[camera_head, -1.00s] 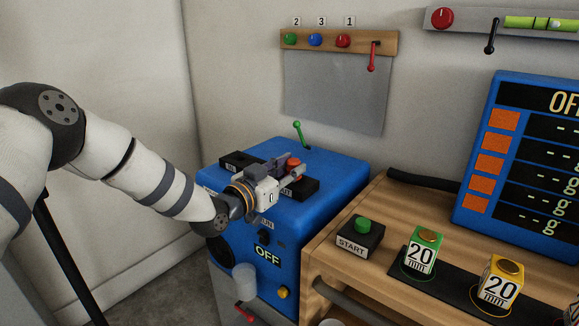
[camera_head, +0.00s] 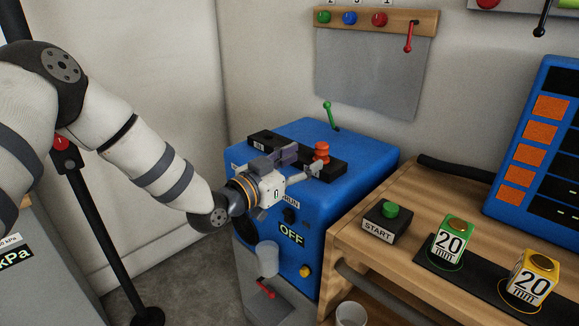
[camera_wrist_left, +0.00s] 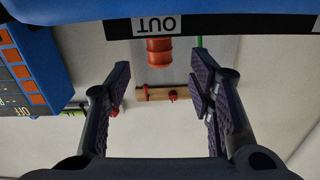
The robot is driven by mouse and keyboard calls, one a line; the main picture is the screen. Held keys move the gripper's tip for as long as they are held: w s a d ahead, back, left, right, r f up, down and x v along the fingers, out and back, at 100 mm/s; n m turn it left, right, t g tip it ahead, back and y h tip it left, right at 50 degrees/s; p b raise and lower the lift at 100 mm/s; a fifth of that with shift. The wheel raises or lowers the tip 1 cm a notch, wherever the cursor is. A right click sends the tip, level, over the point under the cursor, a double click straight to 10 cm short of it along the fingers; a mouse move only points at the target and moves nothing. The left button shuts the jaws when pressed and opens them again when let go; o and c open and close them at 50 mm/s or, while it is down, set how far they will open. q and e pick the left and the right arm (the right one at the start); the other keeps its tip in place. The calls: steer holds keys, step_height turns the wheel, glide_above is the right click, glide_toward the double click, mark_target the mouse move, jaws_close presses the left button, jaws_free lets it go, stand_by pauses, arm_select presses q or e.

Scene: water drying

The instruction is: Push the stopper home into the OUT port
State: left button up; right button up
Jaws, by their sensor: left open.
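The orange-red stopper (camera_head: 322,153) stands upright at the right end of the black port block (camera_head: 268,139) on top of the blue machine. In the left wrist view the stopper (camera_wrist_left: 159,52) shows upside down beside the OUT label (camera_wrist_left: 157,25). Its lower end meets the block, and how deep it sits I cannot tell. My left gripper (camera_head: 302,162) is open and empty, just left of and in front of the stopper. In the wrist view the stopper is beyond the gap between the spread fingers (camera_wrist_left: 162,90), apart from both. My right gripper is not in view.
The blue machine (camera_head: 355,160) has a green lever (camera_head: 328,115) behind the block. A clear cup (camera_head: 266,258) is at its front.

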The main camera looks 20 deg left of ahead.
arm_select(q)
steer(key=v, duration=0.6)
steer(key=s+d+f+n+g+y+p, duration=0.15)
steer(key=s+f+g, duration=0.35)
steer(key=s+f, duration=0.55)
steer(key=s+d+f+n+g+y+p, duration=0.1)
steer(key=s+d+f+g, duration=0.3)
steer(key=s+f, duration=0.65)
steer(key=s+a+f+g+y, duration=0.1)
steer(key=s+f+g, duration=0.1)
steer(key=s, duration=0.7)
steer(key=s+a+f+n+g+y+p, duration=0.1)
steer(key=s+f+g, duration=0.1)
steer(key=s+g, duration=0.3)
steer(key=s+a+f+n+g+y, duration=0.1)
steer(key=s+a+g, duration=0.1)
steer(key=s, duration=1.1)
steer(key=shift+s+f+g, duration=0.25)
steer(key=shift+f+g, duration=0.15)
steer(key=shift+g, duration=0.4)
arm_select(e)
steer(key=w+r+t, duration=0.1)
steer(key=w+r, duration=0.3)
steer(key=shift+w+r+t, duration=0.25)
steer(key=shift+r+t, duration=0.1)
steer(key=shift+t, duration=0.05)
arm_select(q)
steer(key=shift+w, duration=0.1)
